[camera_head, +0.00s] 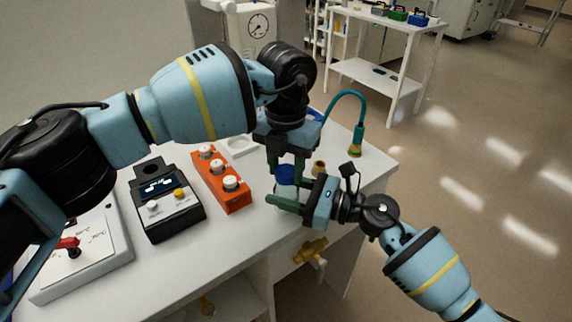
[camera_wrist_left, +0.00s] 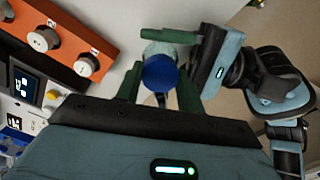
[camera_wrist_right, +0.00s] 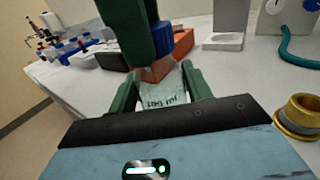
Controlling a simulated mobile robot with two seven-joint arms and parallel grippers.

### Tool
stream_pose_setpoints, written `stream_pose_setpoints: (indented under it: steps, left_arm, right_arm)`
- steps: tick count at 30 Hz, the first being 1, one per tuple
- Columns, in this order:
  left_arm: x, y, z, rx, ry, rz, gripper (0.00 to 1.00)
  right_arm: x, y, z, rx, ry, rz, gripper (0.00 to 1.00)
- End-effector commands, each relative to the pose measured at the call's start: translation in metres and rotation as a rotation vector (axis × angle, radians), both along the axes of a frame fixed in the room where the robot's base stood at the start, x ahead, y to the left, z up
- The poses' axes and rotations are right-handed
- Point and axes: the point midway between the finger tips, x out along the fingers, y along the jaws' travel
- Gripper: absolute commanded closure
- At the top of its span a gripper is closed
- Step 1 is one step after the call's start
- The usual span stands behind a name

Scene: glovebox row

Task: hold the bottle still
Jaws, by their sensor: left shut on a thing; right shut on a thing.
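The bottle is a clear, pale vessel with a printed label, seen best in the right wrist view (camera_wrist_right: 168,92). Its blue cap (camera_head: 285,175) is on top; the cap also shows in the left wrist view (camera_wrist_left: 160,73). My left gripper (camera_head: 286,168) comes down from above, its green fingers shut on the cap from both sides. My right gripper (camera_head: 285,204) reaches in from the right, low down, its green fingers shut on the bottle's body below the cap. The fingers hide much of the bottle in the head view. The bottle looks upright at the bench's right part.
An orange box with white knobs (camera_head: 222,180) and a black device with a display (camera_head: 168,208) stand to the left on the white bench (camera_head: 250,254). A brass-coloured ring (camera_wrist_right: 298,114) and a teal hose (camera_head: 350,95) are close on the right. A yellow valve (camera_head: 311,250) sits below the bench's front edge.

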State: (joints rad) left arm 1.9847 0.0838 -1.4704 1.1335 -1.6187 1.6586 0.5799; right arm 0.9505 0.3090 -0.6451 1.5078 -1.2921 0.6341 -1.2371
Motion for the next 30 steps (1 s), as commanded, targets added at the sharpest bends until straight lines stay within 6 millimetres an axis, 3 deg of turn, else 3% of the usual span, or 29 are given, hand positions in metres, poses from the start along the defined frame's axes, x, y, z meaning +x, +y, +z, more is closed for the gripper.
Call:
stream_pose_setpoints:
  steps: [18,24,25,30]
  left_arm:
    - [0.0004,0.0001,-0.0004,0.001,-0.001,-0.994,0.90]
    - [0.0004,0.0001,-0.0004,0.001,-0.001,-1.039,0.90]
    - [0.0004,0.0001,-0.0004,0.001,-0.001,-1.039,0.58]
    - [0.0004,0.0000,-0.0005,0.001,-0.001,-1.038,0.37]
  right_arm:
    - [0.0000,-0.0002,-0.0002,0.000,0.000,0.000,1.00]
    - [0.0000,-0.0002,-0.0002,0.000,0.000,0.000,1.00]
    - [0.0000,-0.0002,-0.0002,0.000,0.000,0.000,1.00]
    - [0.0001,-0.0001,-0.0002,0.000,0.000,0.000,1.00]
